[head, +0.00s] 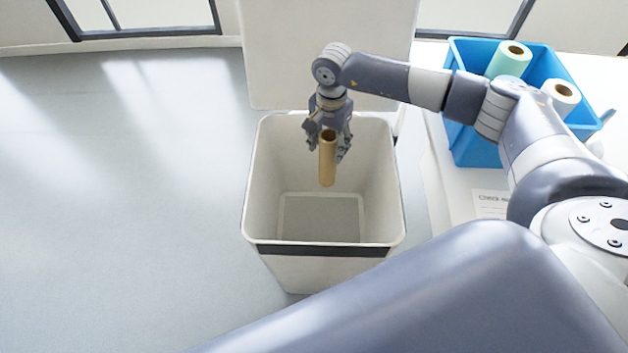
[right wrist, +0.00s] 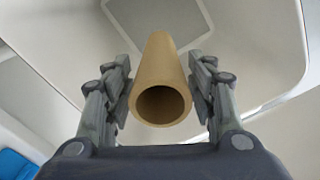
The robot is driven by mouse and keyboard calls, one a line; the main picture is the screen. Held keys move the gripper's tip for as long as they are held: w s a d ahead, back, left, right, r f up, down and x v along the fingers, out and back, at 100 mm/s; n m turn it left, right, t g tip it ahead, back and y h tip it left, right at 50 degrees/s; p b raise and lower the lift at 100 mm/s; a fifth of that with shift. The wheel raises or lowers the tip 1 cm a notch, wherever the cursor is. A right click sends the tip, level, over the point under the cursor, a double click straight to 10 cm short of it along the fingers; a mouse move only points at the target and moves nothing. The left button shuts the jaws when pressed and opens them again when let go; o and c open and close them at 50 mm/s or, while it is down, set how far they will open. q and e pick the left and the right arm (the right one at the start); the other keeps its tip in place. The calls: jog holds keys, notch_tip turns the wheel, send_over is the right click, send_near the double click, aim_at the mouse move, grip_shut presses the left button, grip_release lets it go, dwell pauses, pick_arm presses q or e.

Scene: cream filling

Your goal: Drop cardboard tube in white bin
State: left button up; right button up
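The cardboard tube (head: 327,165) is a short tan cylinder, upright below my right gripper (head: 329,152) in the head view. The tube is over the bin's opening, and the inside of the bin looks empty. My left gripper is not in view.
A blue crate (head: 470,148) with a green roll (head: 510,60) and a white roll (head: 561,97) stands on a white table (head: 452,185) at the right. A white panel (head: 322,50) stands behind the bin. The floor (head: 120,200) at the left is clear.

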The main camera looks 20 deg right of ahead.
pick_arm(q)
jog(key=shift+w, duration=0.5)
pick_arm(e)
notch_tip(320, 180, up, 12)
dwell(0.3)
dwell(0.3)
